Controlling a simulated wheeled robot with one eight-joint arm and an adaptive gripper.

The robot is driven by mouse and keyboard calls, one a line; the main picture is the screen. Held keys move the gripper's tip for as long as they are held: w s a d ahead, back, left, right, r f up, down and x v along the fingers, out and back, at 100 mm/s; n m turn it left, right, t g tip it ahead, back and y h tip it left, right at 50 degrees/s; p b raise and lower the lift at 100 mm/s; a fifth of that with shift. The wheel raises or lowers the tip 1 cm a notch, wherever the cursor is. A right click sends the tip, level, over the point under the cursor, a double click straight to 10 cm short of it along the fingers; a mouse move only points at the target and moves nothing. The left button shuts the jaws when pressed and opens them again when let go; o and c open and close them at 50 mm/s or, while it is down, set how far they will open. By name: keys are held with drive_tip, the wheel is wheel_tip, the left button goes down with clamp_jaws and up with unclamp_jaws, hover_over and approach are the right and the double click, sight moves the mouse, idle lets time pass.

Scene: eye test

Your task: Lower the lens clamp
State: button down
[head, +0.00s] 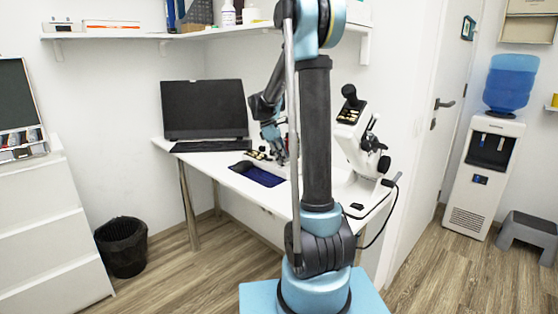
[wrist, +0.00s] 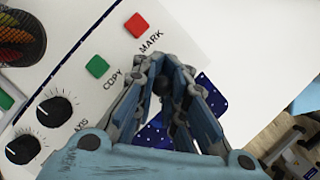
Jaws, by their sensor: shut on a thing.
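My gripper (wrist: 168,68) is shut on a small dark round knob (wrist: 163,86), seen between its fingers in the wrist view. I cannot tell from these frames how the knob joins the lens clamp; the fingers hide what is around it. My gripper (head: 283,157) shows there only small, left of my arm.
The white desk (head: 215,160) holds a black monitor (head: 204,110), a keyboard (head: 208,146) and a dark blue mat (head: 257,174). A wall shelf (head: 150,36) hangs above. A bin (head: 122,246) and a water cooler (head: 486,165) stand on the floor.

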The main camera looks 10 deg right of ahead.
drive_tip(key=shift+s+d+t, duration=0.2)
drive_tip(key=shift+t, duration=0.1)
drive_tip(key=shift+s+d+t+y, duration=0.2)
drive_tip(key=shift+s+t+y, duration=0.1)
drive_tip(key=shift+t+y, duration=0.35)
drive_tip(key=shift+s+d+f+m+t+y, duration=0.15)
drive_tip(key=shift+s+m+t+y, duration=0.05)
drive_tip(key=shift+t+y, duration=0.35)
drive_tip(key=shift+s+d+f+m+t+y, duration=0.1)
drive_tip(key=shift+s+d+m+t+y, duration=0.1)
drive_tip(key=shift+t+y, duration=0.3)
drive_tip(key=shift+a, duration=0.1)
drive_tip(key=c, duration=1.6)
unclamp_jaws()
drive_tip(key=shift+c, duration=0.2)
drive_tip(key=shift+r, duration=0.1)
